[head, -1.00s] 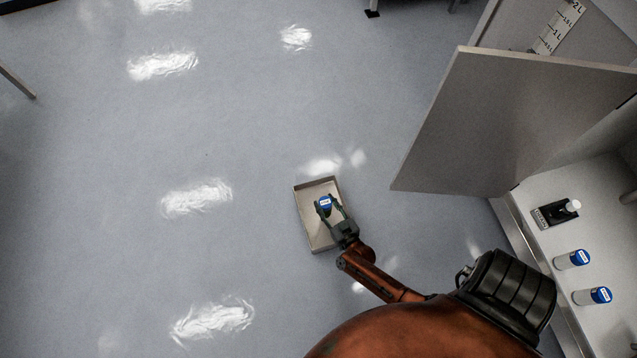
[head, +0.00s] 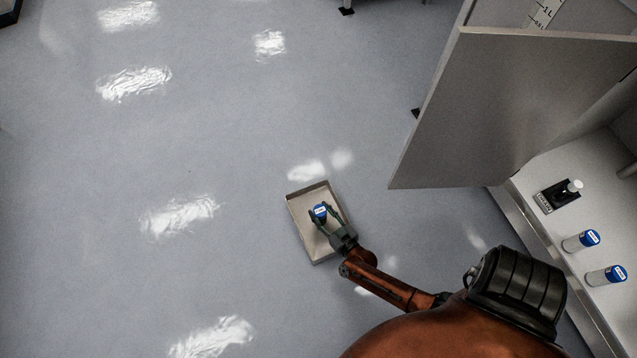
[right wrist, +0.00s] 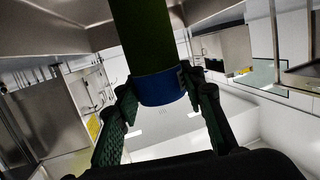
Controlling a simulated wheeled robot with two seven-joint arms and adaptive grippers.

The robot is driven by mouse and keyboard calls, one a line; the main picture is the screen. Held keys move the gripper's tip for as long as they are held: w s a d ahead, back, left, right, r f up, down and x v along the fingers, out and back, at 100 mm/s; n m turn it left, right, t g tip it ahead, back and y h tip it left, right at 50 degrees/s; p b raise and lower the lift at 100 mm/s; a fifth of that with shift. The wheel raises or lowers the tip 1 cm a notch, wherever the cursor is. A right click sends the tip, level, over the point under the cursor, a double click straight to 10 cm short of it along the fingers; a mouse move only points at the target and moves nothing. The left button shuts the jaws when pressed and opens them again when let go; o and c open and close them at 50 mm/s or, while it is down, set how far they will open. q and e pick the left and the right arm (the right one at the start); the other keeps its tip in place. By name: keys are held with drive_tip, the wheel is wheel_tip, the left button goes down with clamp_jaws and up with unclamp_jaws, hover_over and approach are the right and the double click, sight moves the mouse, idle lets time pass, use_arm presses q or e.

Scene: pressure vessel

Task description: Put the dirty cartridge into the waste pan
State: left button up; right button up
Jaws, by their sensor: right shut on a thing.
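The cartridge, with a blue cap (head: 319,211), is held between the fingers of my right gripper (head: 322,214). In the right wrist view its dark green body and blue band (right wrist: 160,87) are clasped between both fingertips (right wrist: 160,95). The waste pan (head: 312,246) is a shallow tan rectangular tray on the floor. From above, the cartridge and fingers lie inside the pan's outline. I cannot tell whether the cartridge touches the pan's bottom. My left gripper is not in view.
A cabinet with an open grey door (head: 500,110) stands at the right. On its white shelf are two blue-capped cartridges (head: 581,240) (head: 606,275) and a small black device (head: 557,196). The grey floor (head: 200,270) left of the pan is clear.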

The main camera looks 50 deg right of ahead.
drive_tip(key=o, duration=1.3)
drive_tip(key=shift+f, duration=0.1)
drive_tip(key=shift+s+r, duration=0.25)
drive_tip(key=shift+s, duration=0.05)
use_arm(q)
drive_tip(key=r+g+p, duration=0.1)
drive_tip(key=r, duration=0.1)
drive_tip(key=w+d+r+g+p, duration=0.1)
drive_tip(key=p, duration=0.1)
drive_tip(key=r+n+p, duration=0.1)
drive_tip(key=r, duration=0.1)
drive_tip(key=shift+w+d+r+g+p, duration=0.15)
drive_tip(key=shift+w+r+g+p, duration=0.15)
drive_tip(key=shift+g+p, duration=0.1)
use_arm(e)
drive_tip(key=s+a+r+n+g+y, duration=0.1)
drive_tip(key=s+a+r+g+y, duration=0.1)
drive_tip(key=s+a, duration=0.4)
drive_tip(key=s+a+r+n+g+y, duration=0.1)
drive_tip(key=s+a+r+g+y, duration=0.2)
drive_tip(key=s, duration=1.3)
drive_tip(key=s+a+r+n+g+y, duration=0.2)
drive_tip(key=s+a+r, duration=0.4)
drive_tip(key=s, duration=0.5)
drive_tip(key=shift+s+a+r+g+y, duration=0.1)
drive_tip(key=shift+s+a+g+y, duration=0.1)
drive_tip(key=shift+a+g, duration=0.35)
drive_tip(key=shift+s+a+r+g+y, duration=0.1)
drive_tip(key=shift+a+g+y, duration=0.15)
drive_tip(key=shift+a, duration=0.6)
